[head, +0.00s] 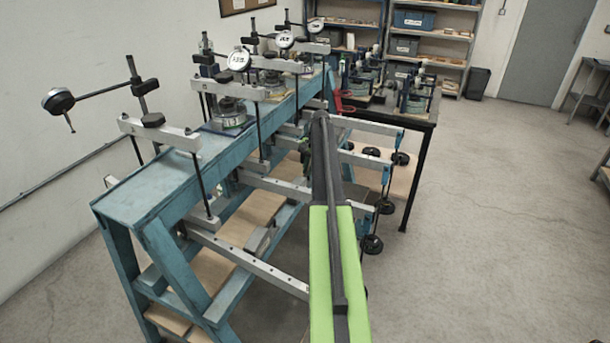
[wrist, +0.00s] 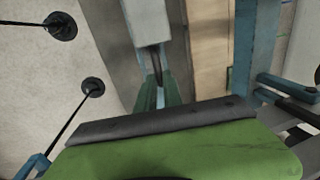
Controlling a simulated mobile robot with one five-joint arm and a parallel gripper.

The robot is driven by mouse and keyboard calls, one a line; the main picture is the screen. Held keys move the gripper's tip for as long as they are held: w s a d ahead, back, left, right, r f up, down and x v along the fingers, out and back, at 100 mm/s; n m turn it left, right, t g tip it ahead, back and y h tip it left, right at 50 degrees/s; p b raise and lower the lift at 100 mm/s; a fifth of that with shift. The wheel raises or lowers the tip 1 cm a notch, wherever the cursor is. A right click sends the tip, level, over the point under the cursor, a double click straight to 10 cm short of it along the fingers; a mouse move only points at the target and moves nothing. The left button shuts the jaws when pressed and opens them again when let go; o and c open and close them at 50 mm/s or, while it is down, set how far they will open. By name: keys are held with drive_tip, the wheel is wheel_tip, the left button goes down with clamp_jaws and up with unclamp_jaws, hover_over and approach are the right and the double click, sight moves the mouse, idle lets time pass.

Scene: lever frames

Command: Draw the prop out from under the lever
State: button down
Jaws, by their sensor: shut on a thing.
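My gripper (wrist: 157,94) shows in the wrist view as two dark green fingers beyond the green arm cover. They are closed on a slim dark piece (wrist: 156,66), seemingly the prop, directly below the end of a pale grey lever (wrist: 148,20). Most of this piece is hidden between the fingers, and I cannot tell whether its top touches the lever. In the head view my arm reaches to the right side of the blue bench frame, among several grey levers (head: 275,186). There a bit of my gripper (head: 305,150) shows left of the dark arm link; the prop is hidden.
The blue bench (head: 150,190) carries dial gauges (head: 239,60) and cells on top. Black hanging weights (head: 371,244) hang from the lever ends close to my arm. A dark table (head: 415,115) with more devices stands behind. Open floor (head: 500,220) lies to the right.

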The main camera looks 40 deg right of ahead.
drive_tip(key=shift+s+d, duration=0.1)
drive_tip(key=shift+d, duration=0.1)
drive_tip(key=c, duration=1.6)
unclamp_jaws()
drive_tip(key=shift+d+f, duration=0.1)
drive_tip(key=shift+o, duration=0.6)
drive_tip(key=shift+r+p, duration=0.6)
drive_tip(key=a+p+v, duration=0.1)
drive_tip(key=p+v, duration=1.5)
drive_tip(key=shift+d+r, duration=0.15)
drive_tip(key=shift+d, duration=0.25)
